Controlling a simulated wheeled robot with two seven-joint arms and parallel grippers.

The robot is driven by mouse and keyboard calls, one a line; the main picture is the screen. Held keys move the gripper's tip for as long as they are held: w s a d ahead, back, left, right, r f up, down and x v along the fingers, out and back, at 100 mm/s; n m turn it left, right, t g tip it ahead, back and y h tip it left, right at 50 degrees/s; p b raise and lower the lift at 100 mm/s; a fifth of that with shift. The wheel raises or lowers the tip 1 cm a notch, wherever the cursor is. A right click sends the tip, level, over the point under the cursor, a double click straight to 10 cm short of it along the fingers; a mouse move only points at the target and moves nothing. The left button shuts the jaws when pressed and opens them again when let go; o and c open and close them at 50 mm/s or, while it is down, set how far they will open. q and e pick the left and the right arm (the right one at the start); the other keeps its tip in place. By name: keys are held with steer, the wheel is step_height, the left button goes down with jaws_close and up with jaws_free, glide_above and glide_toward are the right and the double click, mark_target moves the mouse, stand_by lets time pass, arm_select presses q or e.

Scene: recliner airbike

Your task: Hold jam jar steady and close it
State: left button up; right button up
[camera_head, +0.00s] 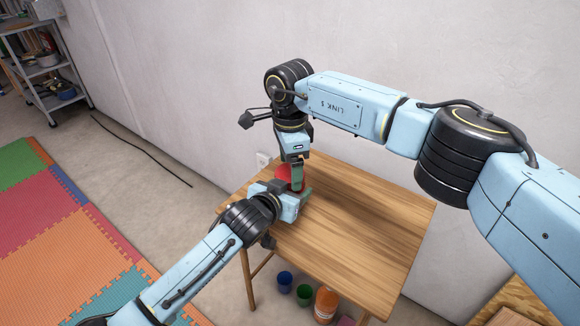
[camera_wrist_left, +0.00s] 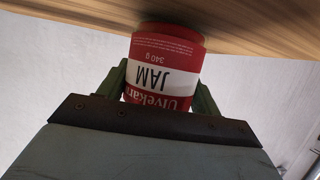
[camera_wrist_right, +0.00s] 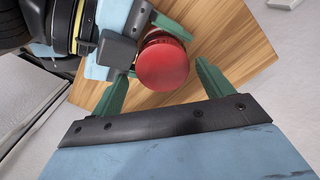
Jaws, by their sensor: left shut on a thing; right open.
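The jam jar is red with a white JAM label and stands on the wooden table (camera_head: 350,225); in the left wrist view the jar (camera_wrist_left: 160,68) sits between my left fingers. My left gripper (camera_head: 292,197) is shut on the jar's side. My right gripper (camera_head: 293,172) points down from above, open. In the right wrist view the red round lid (camera_wrist_right: 162,66) shows from above, lying between and beyond the open green fingers of my right gripper (camera_wrist_right: 162,88). In the head view the jar is partly hidden by both grippers. I cannot tell whether the lid is tight.
The rest of the tabletop is bare. Below its front edge stand a blue cup (camera_head: 285,281), a green cup (camera_head: 304,294) and an orange container (camera_head: 326,304). A white wall is behind; a metal shelf (camera_head: 45,65) and colored floor mats (camera_head: 60,240) are at left.

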step_height(320, 180, up, 3)
steer(key=shift+a+r, duration=0.1)
steer(key=shift+a, duration=0.05)
arm_select(q)
steer(key=shift+s+d, duration=0.1)
arm_select(e)
steer(key=o, duration=0.4)
steer(key=shift+w, duration=0.1)
step_height(320, 180, up, 12)
stand_by(0.4)
arm_select(q)
steer(key=o, duration=2)
steer(key=shift+c, duration=0.2)
steer(key=shift+f, duration=0.1)
steer(key=shift+s, duration=0.1)
